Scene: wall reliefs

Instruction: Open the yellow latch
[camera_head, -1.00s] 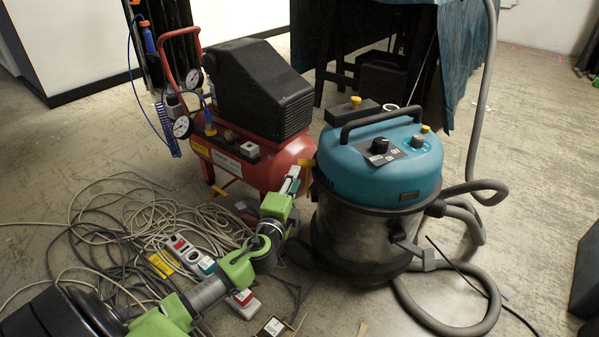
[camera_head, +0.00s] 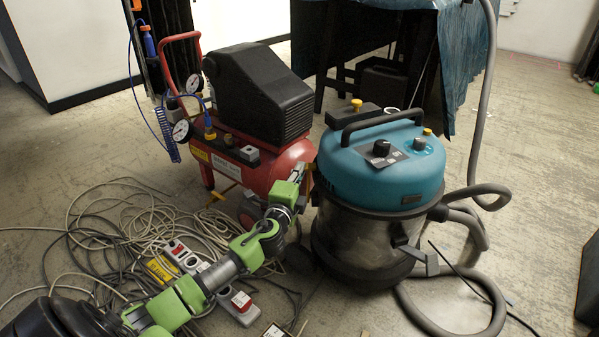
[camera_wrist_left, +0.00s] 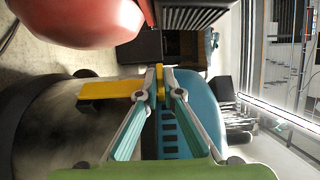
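The yellow latch (camera_wrist_left: 104,89) shows in the left wrist view, on the side of the vacuum cleaner where the steel drum meets the teal lid (camera_wrist_left: 198,105). The teal and grey fingers of my left gripper (camera_wrist_left: 160,82) are close together at their tips, with yellow between them; they look shut on the latch's end. In the head view the left gripper (camera_head: 303,172) is at the left side of the vacuum cleaner (camera_head: 382,175), and the latch there is hidden. My right gripper is not in view.
A red compressor (camera_head: 295,156) with a black cover stands close behind the left gripper. Loose cables (camera_head: 120,225) and power strips (camera_head: 238,305) lie on the floor. A grey hose (camera_head: 470,320) curls at the right. A blue-covered table (camera_head: 462,60) stands behind.

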